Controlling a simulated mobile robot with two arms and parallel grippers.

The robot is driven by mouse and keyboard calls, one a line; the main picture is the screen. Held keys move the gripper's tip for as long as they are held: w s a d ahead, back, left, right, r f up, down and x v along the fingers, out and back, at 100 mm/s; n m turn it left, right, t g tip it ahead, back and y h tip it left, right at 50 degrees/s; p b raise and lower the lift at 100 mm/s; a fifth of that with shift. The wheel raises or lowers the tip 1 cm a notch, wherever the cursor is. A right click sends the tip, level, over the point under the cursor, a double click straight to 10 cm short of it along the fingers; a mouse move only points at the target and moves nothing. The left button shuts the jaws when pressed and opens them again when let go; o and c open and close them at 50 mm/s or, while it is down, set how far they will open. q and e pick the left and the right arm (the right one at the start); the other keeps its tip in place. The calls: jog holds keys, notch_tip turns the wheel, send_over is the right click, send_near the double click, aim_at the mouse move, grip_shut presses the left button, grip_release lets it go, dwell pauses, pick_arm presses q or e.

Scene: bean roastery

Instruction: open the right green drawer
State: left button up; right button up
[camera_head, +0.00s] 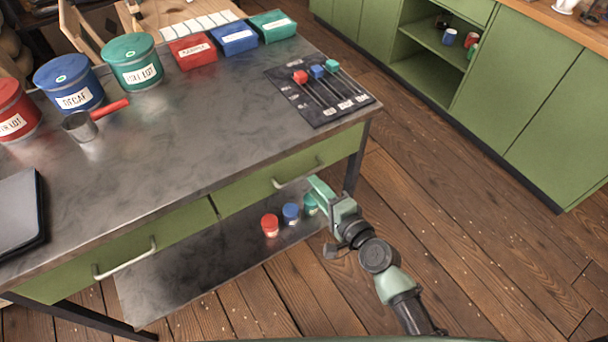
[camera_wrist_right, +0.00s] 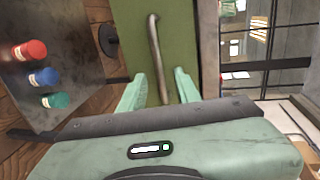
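The right green drawer (camera_head: 245,193) is in the front of the metal-topped table, and its front looks flush, so it appears closed. Its pale metal bar handle (camera_head: 298,176) shows in the head view. My right gripper (camera_head: 316,186) is just in front of the handle's right end. In the right wrist view my right gripper (camera_wrist_right: 158,88) is open, with the handle (camera_wrist_right: 156,55) running between its two green fingers and the green drawer front (camera_wrist_right: 181,35) behind. I cannot tell whether a finger touches the handle. My left gripper is out of view.
The left drawer (camera_head: 130,255) also looks closed. Red, blue and green jars (camera_head: 290,212) stand on the lower shelf near my right gripper. The table top (camera_head: 190,140) holds canisters, boxes and a scoop. Open wooden floor (camera_head: 460,240) lies to the right, before green cabinets (camera_head: 540,100).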

aim_at(304, 176)
jog(key=x, duration=0.6)
jog(key=shift+w+a+f, duration=0.15)
jog(key=shift+w+a, duration=0.05)
jog(key=shift+w, duration=0.05)
grip_shut()
dwell(1.2)
